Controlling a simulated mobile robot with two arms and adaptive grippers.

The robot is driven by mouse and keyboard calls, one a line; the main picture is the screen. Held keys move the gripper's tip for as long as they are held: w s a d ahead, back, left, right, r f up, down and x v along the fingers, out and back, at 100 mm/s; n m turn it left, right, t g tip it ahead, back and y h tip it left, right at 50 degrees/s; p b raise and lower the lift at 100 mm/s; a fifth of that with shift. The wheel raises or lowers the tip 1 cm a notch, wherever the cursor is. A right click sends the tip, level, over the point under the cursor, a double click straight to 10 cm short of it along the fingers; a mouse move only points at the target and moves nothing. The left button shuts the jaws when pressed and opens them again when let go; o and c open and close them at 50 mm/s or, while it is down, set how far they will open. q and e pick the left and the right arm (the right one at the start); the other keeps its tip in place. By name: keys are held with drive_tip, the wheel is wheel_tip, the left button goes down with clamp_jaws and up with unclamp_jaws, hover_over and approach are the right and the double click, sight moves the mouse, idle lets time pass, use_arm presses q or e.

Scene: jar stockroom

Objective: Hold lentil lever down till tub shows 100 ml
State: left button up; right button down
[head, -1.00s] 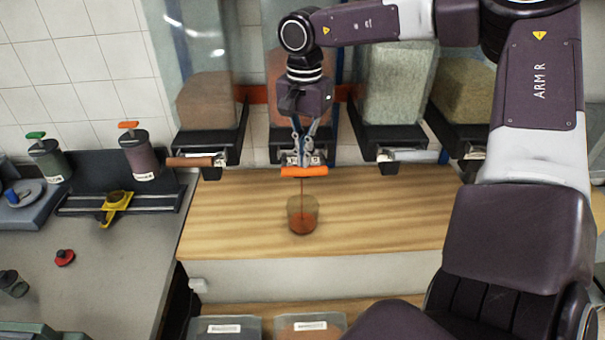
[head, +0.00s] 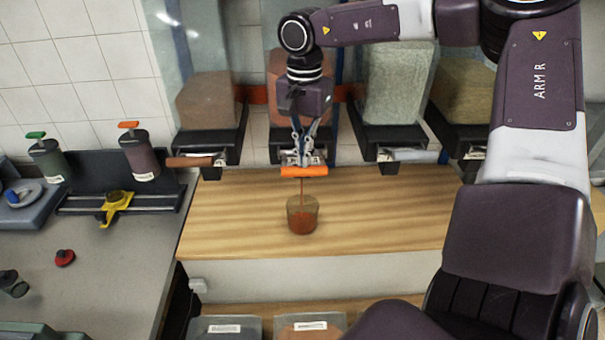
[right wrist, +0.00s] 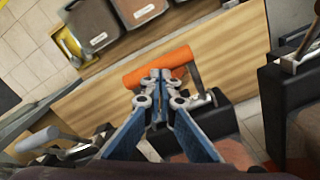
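The orange lentil lever (head: 304,171) sits under the bin of orange-red lentils (head: 292,88). My right gripper (head: 303,162) comes down on it from above, its fingertips together and touching the lever. In the right wrist view the closed fingertips (right wrist: 160,75) rest against the orange handle (right wrist: 140,78). A thin reddish stream falls from below the lever into the clear tub (head: 302,204) on the wooden counter. Orange-red lentils (head: 302,222) fill roughly the lower half of the tub. Any scale marks are too small to read. My left gripper is not in view.
Other bins with levers flank this one, including a brown lever (head: 190,162) at left and a pale one (head: 412,156) at right. The wooden counter (head: 390,215) is clear around the tub. A grey bench (head: 110,250) at left holds jars and a yellow fixture (head: 117,201).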

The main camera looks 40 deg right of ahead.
drive_tip(key=shift+r, duration=0.1)
idle(0.5)
wheel_tip(320, 180, up, 7)
drive_tip(key=p, duration=0.4)
idle(1.3)
